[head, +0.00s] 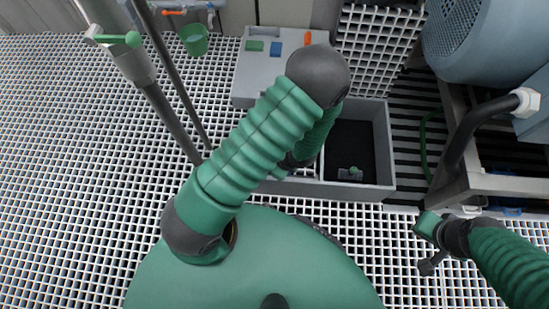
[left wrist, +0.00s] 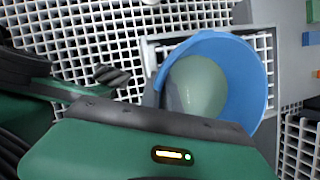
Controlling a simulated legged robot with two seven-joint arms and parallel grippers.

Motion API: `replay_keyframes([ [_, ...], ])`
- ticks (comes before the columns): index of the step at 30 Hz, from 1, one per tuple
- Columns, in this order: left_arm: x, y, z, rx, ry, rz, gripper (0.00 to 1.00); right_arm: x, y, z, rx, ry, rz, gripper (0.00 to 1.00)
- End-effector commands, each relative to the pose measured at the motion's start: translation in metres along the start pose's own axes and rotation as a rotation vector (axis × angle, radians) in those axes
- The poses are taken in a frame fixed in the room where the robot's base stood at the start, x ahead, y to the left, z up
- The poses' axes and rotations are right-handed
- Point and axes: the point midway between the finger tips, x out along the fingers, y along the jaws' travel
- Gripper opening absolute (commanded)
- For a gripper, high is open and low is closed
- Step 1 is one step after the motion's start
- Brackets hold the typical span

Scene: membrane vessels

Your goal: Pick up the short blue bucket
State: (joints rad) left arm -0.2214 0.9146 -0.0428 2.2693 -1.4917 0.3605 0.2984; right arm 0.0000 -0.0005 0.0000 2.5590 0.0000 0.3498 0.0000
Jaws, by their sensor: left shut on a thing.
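The short blue bucket (left wrist: 245,75) shows in the left wrist view, its open mouth and pale inside facing the camera. My left gripper (left wrist: 142,88) is shut on the near left side of its rim. The bucket appears over or within a grey-framed bin (left wrist: 152,48); I cannot tell whether it touches the bottom. In the head view my left arm hides the bucket and most of the left gripper. My right gripper (head: 430,245) is at the lower right of the head view, apart from the bucket; its opening is unclear.
In the head view, a grey bin (head: 388,150) has a dark compartment holding a small green-topped item (head: 352,171). Behind it is a grey panel (head: 255,75) with coloured blocks. A green bucket (head: 194,40) is at the back left. Blue machinery (head: 480,40) stands right.

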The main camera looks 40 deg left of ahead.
Motion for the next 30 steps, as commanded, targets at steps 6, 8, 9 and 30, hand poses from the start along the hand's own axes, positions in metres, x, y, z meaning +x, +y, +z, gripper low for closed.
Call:
replay_keyframes([
  [6,-0.004,0.046,-0.005,0.006,-0.001,0.001,0.00,0.019,0.000,0.005,0.000,-0.002,0.000,0.00],
  [8,-0.007,0.060,-0.007,0.005,0.000,0.001,0.00,0.025,0.000,0.007,0.000,-0.002,0.000,0.00],
  [9,-0.009,0.071,-0.007,0.005,-0.001,0.000,0.00,0.028,0.000,0.007,0.000,-0.002,0.000,0.00],
  [30,-0.029,0.146,-0.011,-0.001,-0.001,0.000,0.00,-0.040,0.000,-0.009,0.000,-0.002,0.000,0.00],
])
